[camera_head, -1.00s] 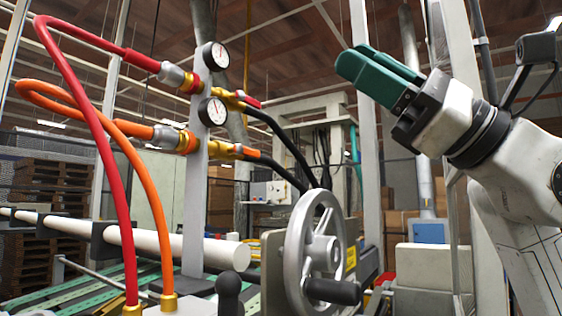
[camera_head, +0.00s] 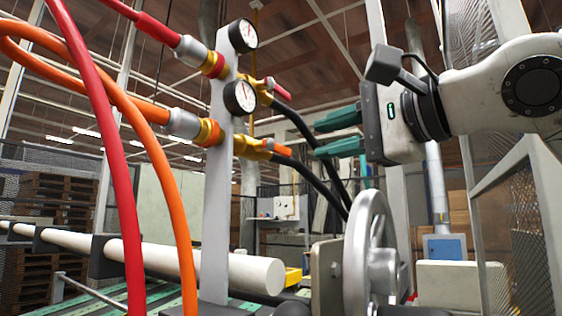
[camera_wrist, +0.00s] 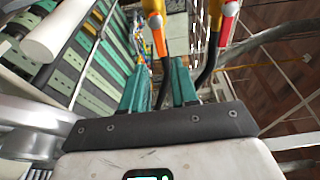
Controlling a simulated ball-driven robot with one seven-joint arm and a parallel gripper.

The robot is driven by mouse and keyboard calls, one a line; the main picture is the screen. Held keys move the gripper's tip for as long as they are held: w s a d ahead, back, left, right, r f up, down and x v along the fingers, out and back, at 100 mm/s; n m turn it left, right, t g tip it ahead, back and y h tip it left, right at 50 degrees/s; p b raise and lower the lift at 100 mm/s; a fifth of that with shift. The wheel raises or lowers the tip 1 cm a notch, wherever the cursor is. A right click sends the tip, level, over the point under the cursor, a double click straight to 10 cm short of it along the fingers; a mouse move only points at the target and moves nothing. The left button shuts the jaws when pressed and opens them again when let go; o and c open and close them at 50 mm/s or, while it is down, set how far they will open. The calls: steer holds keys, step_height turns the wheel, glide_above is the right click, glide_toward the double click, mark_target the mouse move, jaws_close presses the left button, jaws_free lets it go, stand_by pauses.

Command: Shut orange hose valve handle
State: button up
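The orange hose (camera_head: 157,170) runs to a brass valve on the grey post, below the red hose. Its orange valve handle (camera_head: 282,150) lies on the right side of the post and points right. In the wrist view the orange handle (camera_wrist: 159,42) is ahead, above the gap between my fingers, with the red handle (camera_wrist: 229,25) to its right. My gripper (camera_head: 338,132) has its two green fingers apart and empty, to the right of the orange handle and clear of it. In the wrist view the fingers (camera_wrist: 160,88) are spread.
The red valve handle (camera_head: 281,88) sits just above the orange one. Black hoses (camera_head: 303,172) curve down from both valves, close to my fingers. A metal handwheel (camera_head: 372,252) stands below my gripper. Two gauges (camera_head: 241,97) are on the post.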

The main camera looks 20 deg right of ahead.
mark_target(289, 156)
steer(key=shift+p+x, duration=1.45)
steer(key=shift+x, duration=2.55)
steer(key=shift+a+m, duration=0.15)
steer(key=shift+m, duration=0.15)
steer(key=m, duration=0.1)
steer(key=f+m+g, duration=0.1)
steer(key=m, duration=0.1)
steer(key=shift+a+p, duration=0.1)
steer(key=shift+p, duration=0.25)
steer(key=s+d+m+g+y, duration=0.2)
steer(key=s+m+g+y, duration=0.1)
steer(key=s+m, duration=0.6)
steer(key=shift+m+g+b, duration=0.3)
steer(key=shift+m+b, duration=0.05)
steer(key=shift+m, duration=1.25)
steer(key=shift+s+d+f, duration=0.1)
steer(key=shift+s+f, duration=0.05)
